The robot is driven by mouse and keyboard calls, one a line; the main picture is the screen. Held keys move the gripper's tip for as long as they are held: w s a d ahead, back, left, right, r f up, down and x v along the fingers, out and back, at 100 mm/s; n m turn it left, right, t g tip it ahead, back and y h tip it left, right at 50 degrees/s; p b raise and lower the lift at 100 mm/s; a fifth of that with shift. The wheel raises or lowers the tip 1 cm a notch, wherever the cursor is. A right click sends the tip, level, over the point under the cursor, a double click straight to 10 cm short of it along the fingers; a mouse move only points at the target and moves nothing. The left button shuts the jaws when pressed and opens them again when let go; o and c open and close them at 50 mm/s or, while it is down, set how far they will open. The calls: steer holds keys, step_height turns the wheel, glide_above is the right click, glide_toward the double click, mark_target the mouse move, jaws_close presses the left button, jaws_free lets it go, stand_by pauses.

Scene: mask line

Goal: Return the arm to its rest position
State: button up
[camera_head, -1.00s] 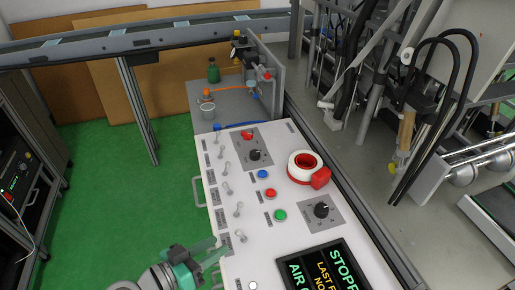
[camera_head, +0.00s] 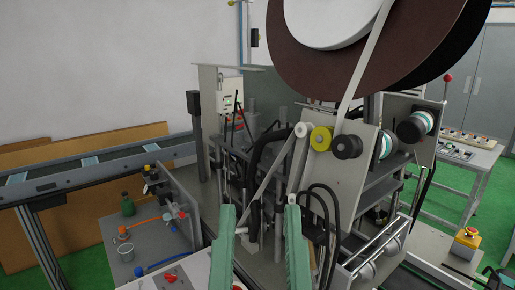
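My gripper (camera_head: 260,208) shows at the bottom centre of the head view. Its two long green fingers point up in the picture and stand wide apart, with nothing held between them. The rest of my arm is below the picture's edge. The white control panel (camera_head: 192,265) shows only as a corner at the bottom, left of the fingers, with a red button on it. The rest of the panel is out of view.
The machine, with rods, hoses and rollers, stands behind the fingers. A large brown reel (camera_head: 300,60) hangs at the upper right. A yellow box with a red button (camera_head: 467,240) is at right.

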step_height(320, 180, up, 31)
steer(key=p, duration=2.6)
steer(key=shift+w+a, duration=0.15)
steer(key=shift+a, duration=0.1)
steer(key=shift+o, duration=0.3)
